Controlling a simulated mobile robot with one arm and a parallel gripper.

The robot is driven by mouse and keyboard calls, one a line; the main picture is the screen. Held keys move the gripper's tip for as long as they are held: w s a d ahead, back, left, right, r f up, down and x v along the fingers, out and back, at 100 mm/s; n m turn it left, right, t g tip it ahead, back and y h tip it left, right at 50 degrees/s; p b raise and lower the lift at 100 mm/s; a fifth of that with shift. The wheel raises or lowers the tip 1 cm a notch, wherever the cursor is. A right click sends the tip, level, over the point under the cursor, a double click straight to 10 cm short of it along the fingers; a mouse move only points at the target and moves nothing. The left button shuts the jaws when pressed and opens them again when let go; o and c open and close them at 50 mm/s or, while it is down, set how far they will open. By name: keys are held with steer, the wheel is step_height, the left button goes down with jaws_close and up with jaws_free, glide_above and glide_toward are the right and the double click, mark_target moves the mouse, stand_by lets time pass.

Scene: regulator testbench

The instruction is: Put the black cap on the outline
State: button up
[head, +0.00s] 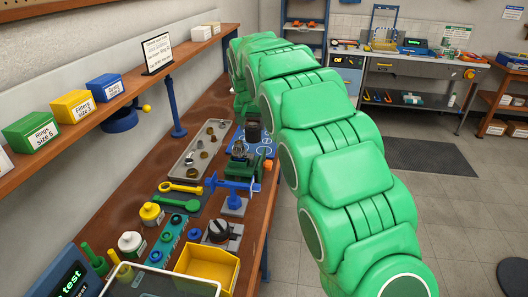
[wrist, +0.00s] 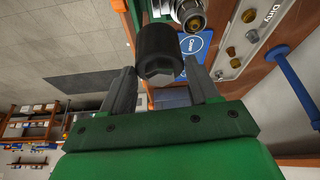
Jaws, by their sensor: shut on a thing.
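The black cap (wrist: 158,55) is a dark cylinder with a faceted end, held between the two grey fingers of my gripper (wrist: 160,72). In the head view the cap (head: 253,133) appears over the blue mat (head: 265,151), which has white outlines. The gap between cap and mat is hard to judge. The wrist view shows part of the mat (wrist: 196,44) with a white label, apparently "Cover", beside the cap. A metal regulator part (wrist: 191,15) is close to the cap in that view. My gripper's fingers are largely hidden behind my arm in the head view.
A grey tray (head: 186,168) of metal parts, marked "Dirty" in the wrist view, lies left of the mat. A green fixture (head: 250,172) and a blue clamp (head: 232,184) stand in front.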

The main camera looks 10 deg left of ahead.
steer(key=shift+w+d+f+n+y, duration=1.2)
steer(key=shift+w+d+n, duration=0.35)
steer(key=shift+d+n, duration=1.5)
steer(key=w+a+f, duration=0.2)
steer(key=w+f, duration=0.2)
steer(key=w, duration=0.2)
steer(key=w+a+f, duration=0.2)
steer(key=w+f, duration=0.3)
steer(key=w, duration=0.1)
steer(key=shift+w+a+f+g, duration=0.2)
steer(key=shift+w+a+g, duration=0.1)
steer(key=shift+g, duration=0.1)
steer(key=shift+w+a+f, duration=0.1)
steer(key=shift+w+f, duration=0.1)
steer(key=shift+f, duration=0.1)
steer(key=shift+f, duration=0.1)
steer(key=shift+f, duration=1.45)
